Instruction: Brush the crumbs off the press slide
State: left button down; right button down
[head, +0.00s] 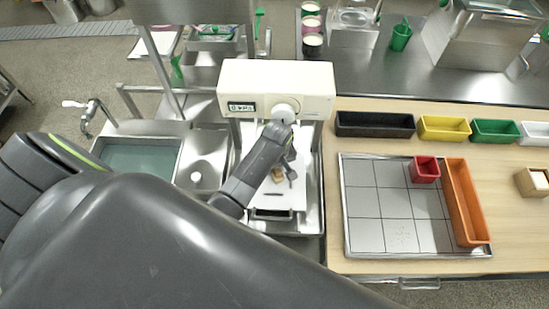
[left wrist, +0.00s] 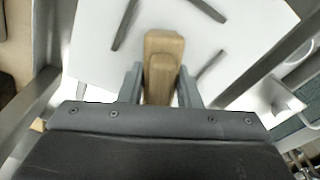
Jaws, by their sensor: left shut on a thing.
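The press slide (head: 283,205) is a white plate in a metal frame under the cream press head (head: 260,78). My left gripper (head: 283,170) is over the slide, partly covered by my own arm in the head view. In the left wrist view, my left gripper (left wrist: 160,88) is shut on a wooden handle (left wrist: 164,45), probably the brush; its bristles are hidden. The wood also shows in the head view (head: 277,176). Several thin dark strips (left wrist: 208,65) show against the white slide; I cannot tell whether they are crumbs. My right gripper is not in view.
A sink (head: 140,158) with a tap is left of the press. On the wooden counter at the right are a gridded tray (head: 385,205) with a red bin (head: 424,168) and an orange bin (head: 467,200). Black, yellow and green bins (head: 495,130) line the back.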

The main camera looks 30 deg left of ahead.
pick_arm(q)
jog(key=shift+w+d+r, duration=0.1)
jog(key=shift+w+d, duration=0.2)
jog(key=shift+d, duration=0.3)
jog(key=shift+w+d+f, duration=0.1)
jog(key=shift+w+d, duration=0.2)
jog(key=shift+d, duration=0.35)
jog(key=shift+w+d+r, duration=0.1)
jog(key=shift+w+d, duration=0.2)
jog(key=shift+d, duration=0.3)
jog(key=shift+p, duration=0.35)
jog(key=shift+f, duration=0.2)
jog(key=shift+s+a+f, duration=0.1)
jog(key=shift+s+a, duration=0.5)
jog(key=shift+a, duration=0.35)
jog(key=shift+s+a+f, duration=0.1)
jog(key=shift+s+a, duration=0.45)
jog(key=shift+a, duration=0.35)
jog(key=shift+w+r, duration=0.15)
jog(key=shift+r, duration=1.4)
jog(key=shift+w+r, duration=0.1)
jog(key=shift+r, duration=1.45)
